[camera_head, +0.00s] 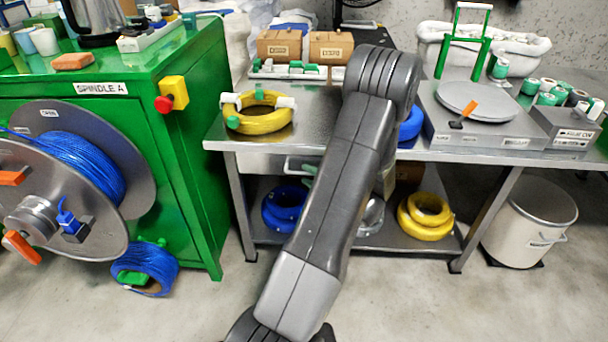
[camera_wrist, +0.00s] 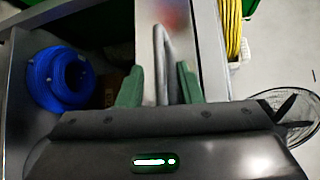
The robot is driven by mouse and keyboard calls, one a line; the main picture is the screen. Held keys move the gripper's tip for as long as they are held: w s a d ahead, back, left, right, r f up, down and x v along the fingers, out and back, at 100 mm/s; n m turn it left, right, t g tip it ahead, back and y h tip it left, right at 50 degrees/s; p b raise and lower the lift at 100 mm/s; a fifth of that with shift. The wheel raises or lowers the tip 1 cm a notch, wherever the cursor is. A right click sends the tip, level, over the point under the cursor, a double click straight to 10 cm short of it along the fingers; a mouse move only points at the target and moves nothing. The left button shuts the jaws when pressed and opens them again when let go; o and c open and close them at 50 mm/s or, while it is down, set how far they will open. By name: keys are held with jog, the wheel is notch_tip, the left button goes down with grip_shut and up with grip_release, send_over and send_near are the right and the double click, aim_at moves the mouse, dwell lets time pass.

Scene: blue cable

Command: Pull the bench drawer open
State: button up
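The bench drawer (camera_head: 262,163) is a pale grey front under the left part of the metal bench top and looks shut. Its handle (camera_head: 290,160) is a grey bar, partly hidden by my arm. In the wrist view the handle (camera_wrist: 160,55) runs upright in the picture between the two green fingers of my gripper (camera_wrist: 159,85). The fingers stand apart, one on each side of the bar, with a gap showing. I cannot tell whether either finger touches it. In the head view my arm hides most of the gripper.
The bench top (camera_head: 330,98) carries a yellow cable coil (camera_head: 262,121) and a grey scale (camera_head: 480,128). A blue coil (camera_wrist: 62,78) lies on the shelf below. A green cabinet (camera_head: 200,150) with a cable spool stands left. A bin (camera_head: 528,222) stands right.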

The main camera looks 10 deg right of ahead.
jog(key=shift+x, duration=1.35)
grip_shut()
